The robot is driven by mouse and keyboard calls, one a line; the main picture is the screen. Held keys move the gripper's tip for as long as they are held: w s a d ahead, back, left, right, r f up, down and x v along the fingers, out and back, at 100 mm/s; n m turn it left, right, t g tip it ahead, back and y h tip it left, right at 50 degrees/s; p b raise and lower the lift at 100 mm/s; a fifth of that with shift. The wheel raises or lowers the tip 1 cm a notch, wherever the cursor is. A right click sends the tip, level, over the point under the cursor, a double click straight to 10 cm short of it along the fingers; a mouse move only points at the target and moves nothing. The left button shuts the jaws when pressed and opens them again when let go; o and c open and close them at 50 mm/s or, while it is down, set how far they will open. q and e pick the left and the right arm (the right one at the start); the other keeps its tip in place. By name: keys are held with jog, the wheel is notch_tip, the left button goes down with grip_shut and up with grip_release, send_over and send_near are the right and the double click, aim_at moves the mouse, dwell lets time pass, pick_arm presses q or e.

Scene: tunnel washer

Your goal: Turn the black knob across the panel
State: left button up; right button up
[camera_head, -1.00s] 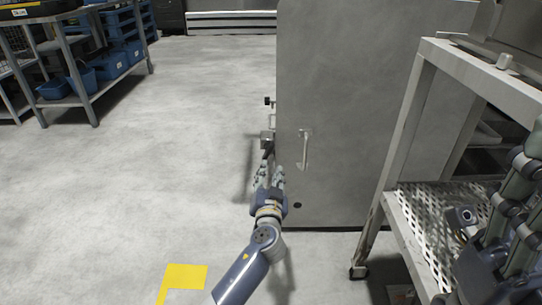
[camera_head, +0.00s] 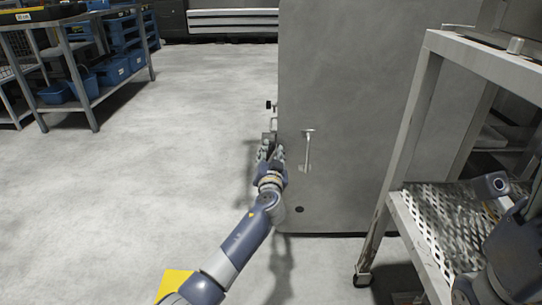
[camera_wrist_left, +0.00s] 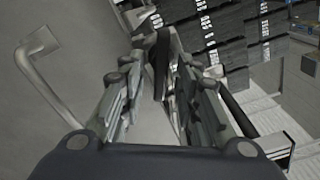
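The black knob (camera_wrist_left: 160,62) shows in the left wrist view, ahead of my left gripper (camera_wrist_left: 158,90) and between its two fingers. The fingers are apart, and I cannot tell whether they touch the knob. In the head view my left gripper (camera_head: 270,150) is at the left edge of the large grey cabinet (camera_head: 345,100) and mostly hides the knob. The panel face is turned away from the head camera. Part of my right arm shows at the lower right of the head view; I cannot make out its fingers.
A bar handle (camera_head: 307,152) sticks out of the cabinet just right of my left gripper; it also shows in the left wrist view (camera_wrist_left: 40,55). A metal rack (camera_head: 400,150) stands at the right. Shelving (camera_head: 95,60) with blue bins stands far left. The floor between is clear.

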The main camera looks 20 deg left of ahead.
pick_arm(q)
grip_shut()
jog(key=shift+m, duration=0.3)
jog(key=shift+d+f+m+p, duration=0.15)
jog(key=shift+m+p, duration=0.25)
jog(key=shift+m, duration=1.6)
jog(key=shift+d+f+m+p, duration=0.15)
jog(key=shift+m+p, duration=0.25)
jog(key=shift+m, duration=1.6)
jog(key=shift+f+m+p, duration=0.2)
jog(key=shift+m+p, duration=0.2)
jog(key=shift+m, duration=1.6)
